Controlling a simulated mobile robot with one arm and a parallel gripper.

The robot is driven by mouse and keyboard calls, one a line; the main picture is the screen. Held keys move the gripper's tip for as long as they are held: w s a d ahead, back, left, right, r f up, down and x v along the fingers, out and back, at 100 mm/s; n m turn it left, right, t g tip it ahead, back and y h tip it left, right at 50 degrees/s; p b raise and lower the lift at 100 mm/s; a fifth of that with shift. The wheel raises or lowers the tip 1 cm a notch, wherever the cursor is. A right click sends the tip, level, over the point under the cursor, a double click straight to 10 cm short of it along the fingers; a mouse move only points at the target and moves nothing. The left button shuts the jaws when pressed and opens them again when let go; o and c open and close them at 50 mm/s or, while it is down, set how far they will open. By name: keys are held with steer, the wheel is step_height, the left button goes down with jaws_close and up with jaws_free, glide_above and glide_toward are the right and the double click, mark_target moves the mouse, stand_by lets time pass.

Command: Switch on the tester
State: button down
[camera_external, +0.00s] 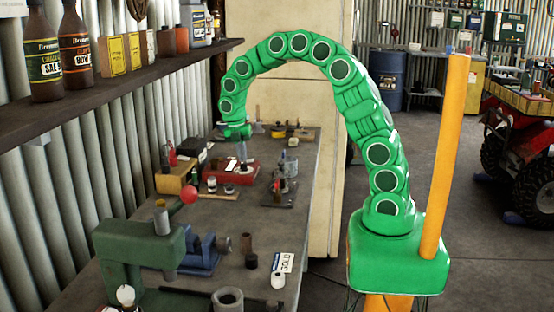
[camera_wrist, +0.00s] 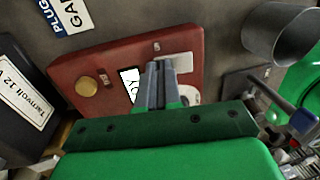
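The tester appears to be the red box (camera_wrist: 112,68) in the wrist view, with a brass round knob (camera_wrist: 87,86), a white label and small markings on its top. It also shows on the bench in the external view (camera_external: 219,179). My gripper (camera_wrist: 160,66) points down over the tester's top, with its two grey fingers close together. In the external view my gripper (camera_external: 242,160) is just above the box. The fingers cover part of the panel, and I cannot tell whether they touch it. Nothing visible is held between them.
A black box with a white label (camera_wrist: 22,95) stands left of the tester in the wrist view. A grey metal cup (camera_wrist: 279,32) is at its right. In the external view, a green press (camera_external: 130,245) and blue vice (camera_external: 200,253) stand nearer on the bench.

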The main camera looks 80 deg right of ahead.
mark_target(251, 160)
steer(key=shift+s+a+f+g, duration=0.1)
steer(key=shift+s+f+g, duration=0.05)
steer(key=shift+s+f, duration=0.3)
steer(key=shift+s+a+f+g, duration=0.15)
steer(key=shift+s+f, duration=0.1)
steer(key=shift+f, duration=0.3)
steer(key=shift+s, duration=0.15)
steer(key=shift+s+d+r, duration=0.1)
steer(key=shift+s, duration=0.65)
steer(key=w+v, duration=0.1)
steer(key=v, duration=1.4)
steer(key=s+a+r+m+t, duration=0.1)
steer(key=s+a+r+m, duration=0.25)
steer(key=a, duration=0.45)
steer(key=s+a+r+m, duration=0.1)
steer(key=s+a+m, duration=0.3)
steer(key=s+a, duration=0.55)
steer(key=s+a+f+m, duration=0.2)
steer(key=s+m, duration=0.1)
steer(key=s, duration=0.4)
steer(key=s+a+f+m, duration=0.1)
steer(key=s+a+m, duration=0.2)
steer(key=s, duration=0.5)
steer(key=s+a+f+m, duration=0.2)
steer(key=s+a+m, duration=0.1)
steer(key=s, duration=0.5)
steer(key=shift+f+m, duration=0.3)
steer(key=shift+m, duration=0.45)
